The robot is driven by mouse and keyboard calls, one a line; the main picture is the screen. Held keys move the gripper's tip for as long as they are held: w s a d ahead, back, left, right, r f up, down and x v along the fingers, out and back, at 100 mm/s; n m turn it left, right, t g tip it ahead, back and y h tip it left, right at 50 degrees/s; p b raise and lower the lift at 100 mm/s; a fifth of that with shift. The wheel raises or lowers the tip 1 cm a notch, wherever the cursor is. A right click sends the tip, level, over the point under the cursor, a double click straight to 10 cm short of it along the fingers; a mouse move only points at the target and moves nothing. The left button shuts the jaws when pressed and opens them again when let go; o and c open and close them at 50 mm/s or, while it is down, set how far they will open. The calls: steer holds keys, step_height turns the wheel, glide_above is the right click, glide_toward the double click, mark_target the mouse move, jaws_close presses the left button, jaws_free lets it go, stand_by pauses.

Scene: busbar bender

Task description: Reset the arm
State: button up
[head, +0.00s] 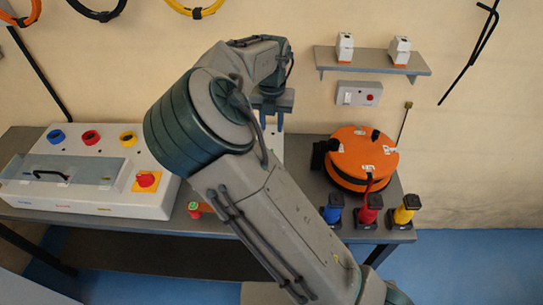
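My gripper (271,126) hangs at the end of my bent arm, near the picture's middle, and points down. Its two dark fingers stand apart with nothing seen between them. It is above the back part of the grey table (150,222), in front of the wall. My arm rises from the bottom right, bends at a large elbow, and hides part of the table and of what stands there.
A white bender box (110,205) with coloured rings and a red knob stands on the left. An orange cable reel (362,155) stands right of my gripper. Blue (333,207), red (370,208) and yellow (405,208) connectors line the front edge. A wall shelf (370,62) is above.

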steer(key=s+d+r+m+t+b, duration=0.1)
steer(key=s+d+m+b, duration=0.1)
steer(key=s+d+m, duration=0.3)
steer(key=s+d+r+m+t+b, duration=0.1)
steer(key=s+d+m, duration=0.4)
steer(key=s+m, duration=0.7)
steer(key=s+d+r+m+t+b, duration=0.1)
steer(key=s+d+m, duration=0.4)
steer(key=m, duration=1.2)
steer(key=shift+s+d+r+t+b, duration=0.35)
steer(key=shift+s+b, duration=0.55)
steer(key=shift+s, duration=1)
steer(key=shift+f, duration=0.1)
